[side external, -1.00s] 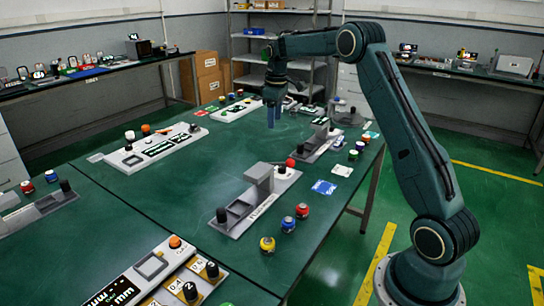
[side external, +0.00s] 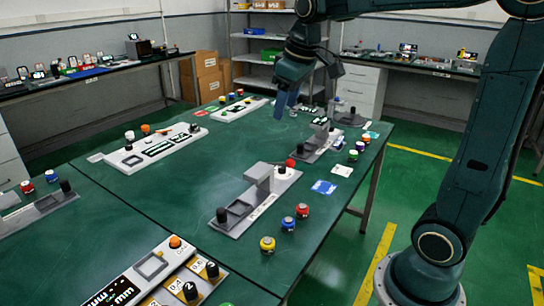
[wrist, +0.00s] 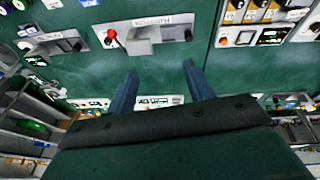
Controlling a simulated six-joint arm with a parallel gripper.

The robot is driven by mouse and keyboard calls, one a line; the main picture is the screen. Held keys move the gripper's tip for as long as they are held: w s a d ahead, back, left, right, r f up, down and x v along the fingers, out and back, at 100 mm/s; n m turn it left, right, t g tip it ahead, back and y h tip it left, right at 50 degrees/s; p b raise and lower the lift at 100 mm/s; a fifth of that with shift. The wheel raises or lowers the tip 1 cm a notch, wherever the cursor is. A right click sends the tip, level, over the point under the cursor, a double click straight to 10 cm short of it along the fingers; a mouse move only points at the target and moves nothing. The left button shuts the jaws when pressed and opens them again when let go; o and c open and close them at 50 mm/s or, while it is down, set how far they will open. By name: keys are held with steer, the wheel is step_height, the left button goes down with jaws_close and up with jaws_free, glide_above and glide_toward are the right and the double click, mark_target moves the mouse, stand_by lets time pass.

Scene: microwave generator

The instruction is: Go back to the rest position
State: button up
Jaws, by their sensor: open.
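My gripper (side external: 284,103) is raised above the far part of the green table (side external: 215,170) in the side view, its blue fingers pointing down. In the wrist view, the two blue fingers of my gripper (wrist: 161,82) stand apart with nothing between them. No object is held. The arm reaches up and partly leaves the top of the side view.
A grey device with a red knob (side external: 258,190) stands on the near table. Colored knobs (side external: 288,223) lie beside it. A white panel (side external: 155,147) is to the left. A shelf rack (side external: 280,45) stands behind. Bare table lies between the devices.

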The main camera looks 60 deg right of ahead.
steer(key=s+a+f+t, duration=0.1)
steer(key=s+a, duration=0.3)
steer(key=s, duration=0.5)
steer(key=s+a+f+m+t, duration=0.1)
steer(key=s+a+f, duration=0.3)
steer(key=s, duration=0.5)
steer(key=shift+a+y, duration=0.15)
steer(key=shift+y, duration=0.25)
steer(key=o, duration=0.9)
steer(key=shift+w+r+m, duration=0.1)
steer(key=shift+m, duration=0.2)
steer(key=shift+o, duration=0.8)
steer(key=shift+w+r, duration=0.1)
steer(key=shift+w, duration=0.1)
steer(key=w+r+m+g, duration=0.1)
steer(key=w+m+g, duration=0.4)
steer(key=w+m, duration=1.2)
steer(key=shift+w+m, duration=0.15)
steer(key=shift+m, duration=0.15)
